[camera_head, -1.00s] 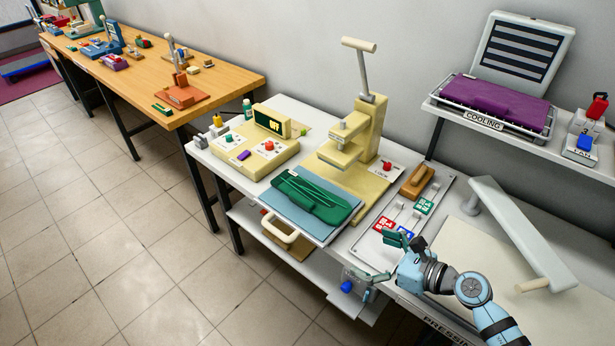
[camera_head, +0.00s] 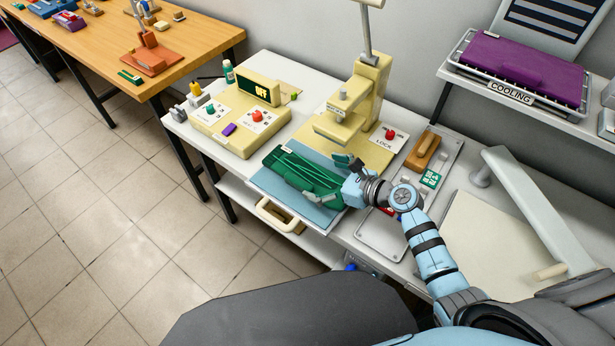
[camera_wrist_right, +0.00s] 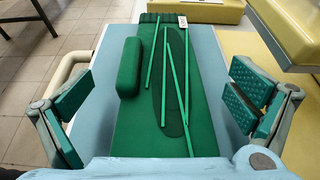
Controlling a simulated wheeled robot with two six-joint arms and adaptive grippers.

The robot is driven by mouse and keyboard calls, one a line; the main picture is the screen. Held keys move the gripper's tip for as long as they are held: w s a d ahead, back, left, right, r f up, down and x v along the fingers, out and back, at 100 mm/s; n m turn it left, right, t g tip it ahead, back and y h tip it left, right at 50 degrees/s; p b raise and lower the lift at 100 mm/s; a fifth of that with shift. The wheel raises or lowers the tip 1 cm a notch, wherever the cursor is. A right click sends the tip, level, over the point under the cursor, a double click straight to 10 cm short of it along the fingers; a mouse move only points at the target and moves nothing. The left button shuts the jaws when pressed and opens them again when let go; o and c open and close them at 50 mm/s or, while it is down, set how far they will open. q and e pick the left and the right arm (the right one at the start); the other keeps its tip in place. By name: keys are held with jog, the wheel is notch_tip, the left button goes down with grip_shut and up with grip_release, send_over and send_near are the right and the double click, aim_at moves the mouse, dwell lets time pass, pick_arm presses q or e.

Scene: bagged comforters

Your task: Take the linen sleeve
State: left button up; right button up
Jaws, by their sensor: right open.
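A flat dark green piece (camera_head: 292,165) with thin green strips and a rounded green block on top lies on a light blue board (camera_head: 264,183); I take it for the sleeve, though no label I can read says linen. In the right wrist view the green piece (camera_wrist_right: 205,75) runs away from me, with a small white tag at its far end. My right gripper (camera_head: 330,180) is open over its near right part. In the wrist view its green-padded fingers (camera_wrist_right: 160,105) stand wide at either side, with nothing held. My left gripper is not in view.
A cream press (camera_head: 372,95) stands behind the board, with a cream control box (camera_head: 240,125) to the left. A purple folded piece (camera_head: 520,70) lies on the rack marked COOLING. A wooden-handled tool (camera_head: 423,150) and a white padded surface (camera_head: 480,240) are at right.

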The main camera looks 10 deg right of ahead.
aim_at(299, 168)
jog(key=x, duration=0.6)
jog(key=shift+w+d+f, duration=0.1)
jog(key=shift+w+d, duration=0.2)
jog(key=shift+s+r, duration=0.2)
jog(key=shift+s, duration=0.05)
jog(key=shift+s+r, duration=0.15)
jog(key=shift+s, duration=0.1)
jog(key=c, duration=0.5)
jog(key=shift+w, duration=0.1)
jog(key=c, duration=0.6)
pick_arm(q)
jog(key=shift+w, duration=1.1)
